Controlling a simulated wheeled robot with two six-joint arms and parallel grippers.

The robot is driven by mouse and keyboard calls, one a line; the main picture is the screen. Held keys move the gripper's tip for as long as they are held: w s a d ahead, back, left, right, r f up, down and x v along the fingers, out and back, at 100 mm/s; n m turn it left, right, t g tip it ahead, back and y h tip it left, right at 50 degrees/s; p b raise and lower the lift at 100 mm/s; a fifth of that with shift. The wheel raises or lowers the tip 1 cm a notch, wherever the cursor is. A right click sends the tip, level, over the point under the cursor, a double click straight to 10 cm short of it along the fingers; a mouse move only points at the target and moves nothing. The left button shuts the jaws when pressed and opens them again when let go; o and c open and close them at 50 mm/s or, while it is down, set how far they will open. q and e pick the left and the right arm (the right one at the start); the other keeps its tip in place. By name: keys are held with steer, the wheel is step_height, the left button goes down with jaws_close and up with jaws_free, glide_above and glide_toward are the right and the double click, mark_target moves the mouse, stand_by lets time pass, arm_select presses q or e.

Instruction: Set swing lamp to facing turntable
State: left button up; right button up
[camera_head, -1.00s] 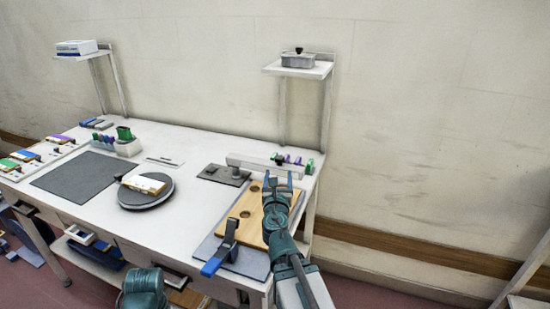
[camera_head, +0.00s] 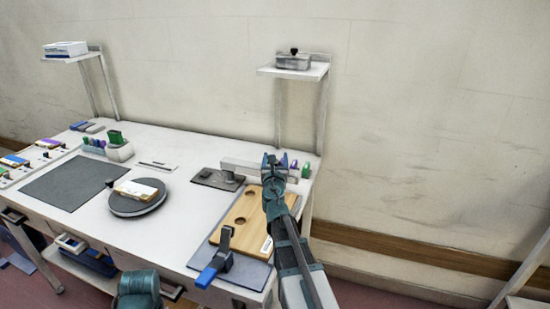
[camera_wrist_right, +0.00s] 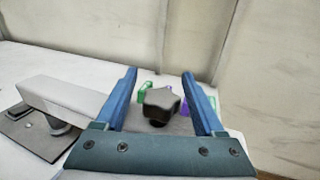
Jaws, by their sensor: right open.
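The swing lamp has a pale bar (camera_head: 238,166) on a short post over a dark base plate (camera_head: 218,179). The bar points right, away from the round dark turntable (camera_head: 137,206), which carries a small white-topped block (camera_head: 136,190). My right gripper (camera_head: 275,160) is at the bar's right end and hides it in the head view. In the right wrist view the open fingers (camera_wrist_right: 160,74) stand on either side of a dark star-shaped knob (camera_wrist_right: 160,104), with no clear contact. The lamp bar (camera_wrist_right: 65,97) shows at left there. My left gripper is out of view.
Green and purple items (camera_head: 299,168) stand just right of my gripper. A shelf (camera_head: 293,71) stands behind. A grey mat (camera_head: 68,180) lies left.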

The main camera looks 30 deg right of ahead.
jaws_close()
stand_by(0.4)
stand_by(1.1)
